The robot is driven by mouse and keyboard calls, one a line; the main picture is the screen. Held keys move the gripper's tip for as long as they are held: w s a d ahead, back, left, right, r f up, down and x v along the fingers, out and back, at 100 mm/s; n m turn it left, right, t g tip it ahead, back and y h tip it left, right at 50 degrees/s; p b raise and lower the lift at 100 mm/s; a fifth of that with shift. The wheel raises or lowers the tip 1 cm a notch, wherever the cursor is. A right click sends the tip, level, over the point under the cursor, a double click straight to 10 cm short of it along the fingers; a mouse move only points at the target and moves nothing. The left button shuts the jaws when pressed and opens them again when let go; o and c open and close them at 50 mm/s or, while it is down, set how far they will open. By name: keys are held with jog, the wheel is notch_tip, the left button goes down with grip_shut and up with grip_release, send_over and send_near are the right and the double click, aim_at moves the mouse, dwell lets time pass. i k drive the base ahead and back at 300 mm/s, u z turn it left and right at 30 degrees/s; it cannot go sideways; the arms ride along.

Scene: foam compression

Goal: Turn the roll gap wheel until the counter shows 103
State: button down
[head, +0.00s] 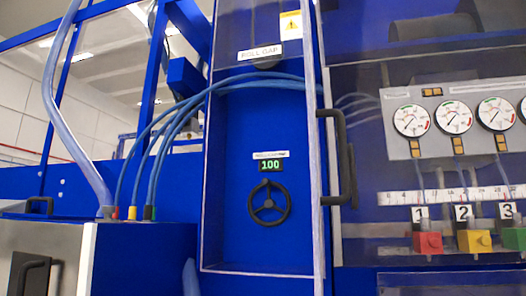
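The roll gap wheel (268,203) is a black three-spoke handwheel on the blue panel, in the middle of the head view. Just above it the counter (271,165) shows 100 in green digits. A white "ROLL GAP" label (260,52) sits higher up. A clear guard with a pale frame (240,268) surrounds the wheel and counter. A black vertical handle (338,158) is at its right edge. I cannot tell for sure whether the guard is shut. My gripper is not in view.
Blue hoses (190,105) arch across the left side of the panel. Several gauges (453,118) and numbered red, yellow and green blocks (474,241) are at the right. A grey cabinet (45,260) with a dark handle stands at the lower left.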

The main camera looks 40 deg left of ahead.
aim_at(268, 203)
jog(key=u, duration=0.9)
jog(key=i, duration=0.8)
jog(key=u, duration=0.9)
